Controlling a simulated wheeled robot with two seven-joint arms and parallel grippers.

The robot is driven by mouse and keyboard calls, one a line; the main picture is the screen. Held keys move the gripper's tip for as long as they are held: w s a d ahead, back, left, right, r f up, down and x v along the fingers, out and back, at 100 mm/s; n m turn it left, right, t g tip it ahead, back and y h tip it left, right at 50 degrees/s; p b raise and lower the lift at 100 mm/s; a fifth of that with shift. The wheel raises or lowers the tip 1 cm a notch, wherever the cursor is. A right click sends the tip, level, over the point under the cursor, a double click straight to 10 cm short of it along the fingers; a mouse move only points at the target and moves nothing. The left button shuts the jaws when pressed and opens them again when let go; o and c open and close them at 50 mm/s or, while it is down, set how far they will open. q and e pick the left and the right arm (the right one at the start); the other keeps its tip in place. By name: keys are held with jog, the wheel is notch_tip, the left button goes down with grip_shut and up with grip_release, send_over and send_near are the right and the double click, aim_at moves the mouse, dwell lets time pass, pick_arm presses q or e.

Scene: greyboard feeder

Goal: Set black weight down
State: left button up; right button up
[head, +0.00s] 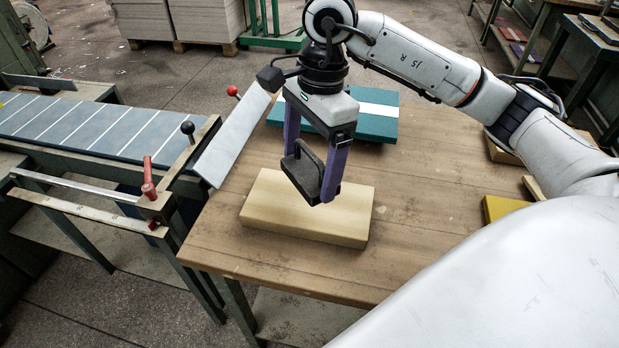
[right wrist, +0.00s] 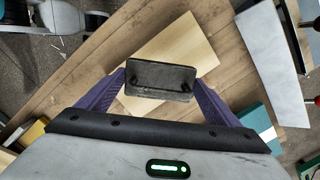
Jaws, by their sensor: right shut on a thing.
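The black weight (head: 303,168) is a dark block with an upright plate or handle. My right gripper (head: 314,172), with purple fingers, is shut on it. The weight is over a pale wooden block (head: 270,213) on the table; I cannot tell whether it touches it. In the right wrist view the weight (right wrist: 161,80) sits between both fingertips (right wrist: 160,84), with the pale block (right wrist: 185,40) behind it. My left gripper is not in view.
The wooden table (head: 415,200) has free room right of the block. A teal box with a white stripe (head: 376,112) lies behind the gripper. A feeder with a blue-grey bed (head: 85,125), red-handled clamp (head: 149,185) and tilted pale plate (head: 232,135) stands left. A yellow piece (head: 500,207) lies right.

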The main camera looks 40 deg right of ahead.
aim_at(308, 151)
jog(key=shift+r, duration=2.25)
